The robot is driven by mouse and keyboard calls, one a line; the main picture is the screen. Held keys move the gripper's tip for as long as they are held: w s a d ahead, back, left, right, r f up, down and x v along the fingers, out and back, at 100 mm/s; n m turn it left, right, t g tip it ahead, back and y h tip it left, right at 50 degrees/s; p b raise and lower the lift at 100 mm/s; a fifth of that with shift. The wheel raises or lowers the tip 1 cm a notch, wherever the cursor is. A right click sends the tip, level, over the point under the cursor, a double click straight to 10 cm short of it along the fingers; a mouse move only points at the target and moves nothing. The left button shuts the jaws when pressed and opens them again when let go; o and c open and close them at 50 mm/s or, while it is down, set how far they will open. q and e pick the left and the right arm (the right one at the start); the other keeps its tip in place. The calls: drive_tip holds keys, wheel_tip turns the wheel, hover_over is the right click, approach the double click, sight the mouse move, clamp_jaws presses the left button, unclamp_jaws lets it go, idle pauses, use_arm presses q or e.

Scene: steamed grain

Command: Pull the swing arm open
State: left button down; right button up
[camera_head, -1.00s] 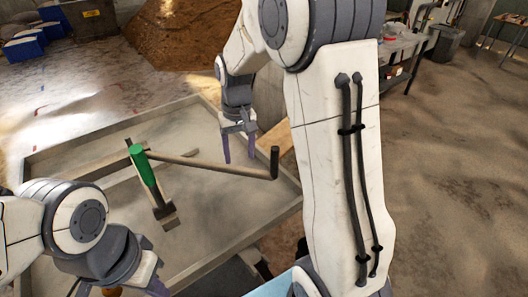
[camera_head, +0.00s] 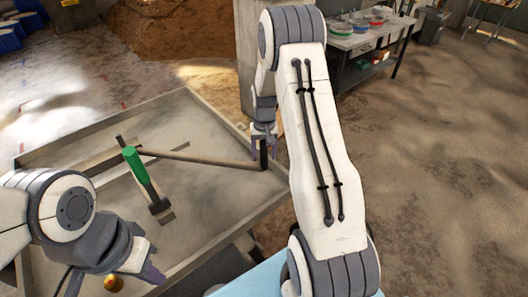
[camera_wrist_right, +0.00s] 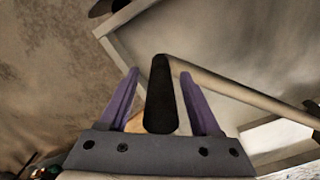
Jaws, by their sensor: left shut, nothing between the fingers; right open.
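The swing arm (camera_head: 208,160) is a long thin bar over a shallow grey tray, running right from near a green-handled tool (camera_head: 133,162) to an upright black handle (camera_head: 264,154). In the right wrist view the black handle (camera_wrist_right: 160,95) stands between the two purple fingers of my right gripper (camera_wrist_right: 160,98), with gaps on both sides. My right gripper (camera_head: 264,140) is open around the handle.
The tray (camera_head: 80,142) has a raised rim. A sand heap (camera_head: 175,28) lies behind it. A grey table (camera_head: 368,42) with coloured bowls stands at the back right. A light blue surface (camera_head: 255,280) lies in front. The floor at right is clear.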

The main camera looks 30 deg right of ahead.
drive_tip(key=shift+f, duration=0.25)
clamp_jaws()
idle(1.4)
